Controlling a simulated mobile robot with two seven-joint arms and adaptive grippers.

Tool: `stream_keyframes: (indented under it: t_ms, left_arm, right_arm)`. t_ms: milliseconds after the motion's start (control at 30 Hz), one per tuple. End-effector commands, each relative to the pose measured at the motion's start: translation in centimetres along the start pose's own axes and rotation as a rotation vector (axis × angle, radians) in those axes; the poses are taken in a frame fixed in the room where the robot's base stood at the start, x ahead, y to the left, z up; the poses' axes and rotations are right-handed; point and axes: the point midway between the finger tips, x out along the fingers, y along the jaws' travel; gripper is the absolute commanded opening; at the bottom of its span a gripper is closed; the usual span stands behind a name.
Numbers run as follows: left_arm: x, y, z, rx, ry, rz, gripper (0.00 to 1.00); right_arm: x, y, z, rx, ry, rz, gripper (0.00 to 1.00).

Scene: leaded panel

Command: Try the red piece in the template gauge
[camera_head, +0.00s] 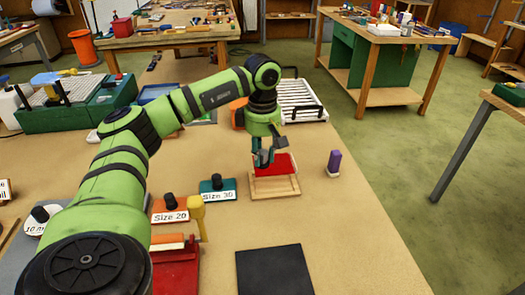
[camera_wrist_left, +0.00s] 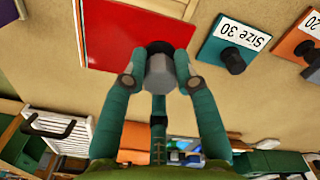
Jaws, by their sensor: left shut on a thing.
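The red piece (camera_head: 284,165) is a flat square panel. In the left wrist view the red piece (camera_wrist_left: 112,38) fills the upper left, with a dark round knob near its lower right corner. My left gripper (camera_head: 264,158) is above it, shut on the knob; its fingers (camera_wrist_left: 157,72) show on either side of the knob's grey top. A pale wooden frame (camera_head: 276,189), probably the template gauge, lies under and in front of the red piece. I cannot tell whether the piece is seated in it or held just above. My right gripper is not in view.
A teal Size 30 piece (camera_head: 217,187) and an orange Size 20 piece (camera_head: 169,208) stand to the left. A purple bottle-like object (camera_head: 334,163) stands to the right. A black square mat (camera_head: 275,270) lies in front. The right of the tabletop is clear.

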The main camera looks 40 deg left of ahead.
Motion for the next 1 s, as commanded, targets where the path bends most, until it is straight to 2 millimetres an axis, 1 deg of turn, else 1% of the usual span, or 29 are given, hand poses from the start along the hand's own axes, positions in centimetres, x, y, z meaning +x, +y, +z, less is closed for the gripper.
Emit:
stream_keyframes:
  t_ms: [33, 300, 433, 600, 1000]
  left_arm:
    - [0.7, 0.0, 0.0, 0.0, 0.0, 0.001, 0.01]
    - [3.4, 0.0, 0.0, 0.0, 0.0, 0.001, 0.01]
    - [4.3, 0.0, 0.0, 0.0, 0.0, 0.002, 0.01]
    - [4.9, 0.0, 0.0, 0.0, 0.0, 0.002, 0.01]
    - [4.8, 0.0, 0.0, 0.0, 0.0, 0.002, 0.01]
  right_arm:
    - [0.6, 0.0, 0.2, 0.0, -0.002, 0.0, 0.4]
    - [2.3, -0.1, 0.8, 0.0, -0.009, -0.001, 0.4]
    - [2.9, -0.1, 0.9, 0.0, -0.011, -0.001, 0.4]
    - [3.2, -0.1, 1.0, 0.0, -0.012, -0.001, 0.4]
    - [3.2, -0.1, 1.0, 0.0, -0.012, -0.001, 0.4]
